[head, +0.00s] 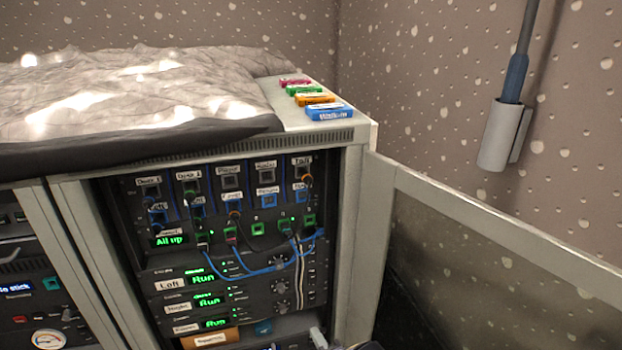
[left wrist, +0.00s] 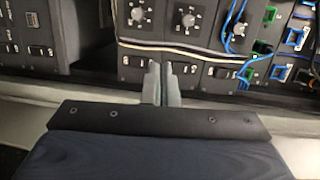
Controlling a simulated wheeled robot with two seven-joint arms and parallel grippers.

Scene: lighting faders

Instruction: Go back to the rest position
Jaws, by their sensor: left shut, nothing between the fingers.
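My left gripper (left wrist: 164,82) shows in the left wrist view with its two pale fingers together and nothing between them. The fingertips are in front of the lower panels of the rack unit (left wrist: 190,45); I cannot tell whether they touch it. In the head view only a small pale part of the left gripper (head: 318,338) shows at the bottom edge, low in front of the rack. The rack unit (head: 232,275) has a green "All up" display (head: 169,241) and several green "Run" displays. My right gripper is not in view.
The open cabinet door (head: 470,215) stands out to the right. Blue patch cables (head: 250,271) hang across the rack front. Coloured labelled blocks (head: 329,112) lie on the cabinet top beside a crumpled grey cover (head: 120,90). A grey holder (head: 500,135) is on the right wall.

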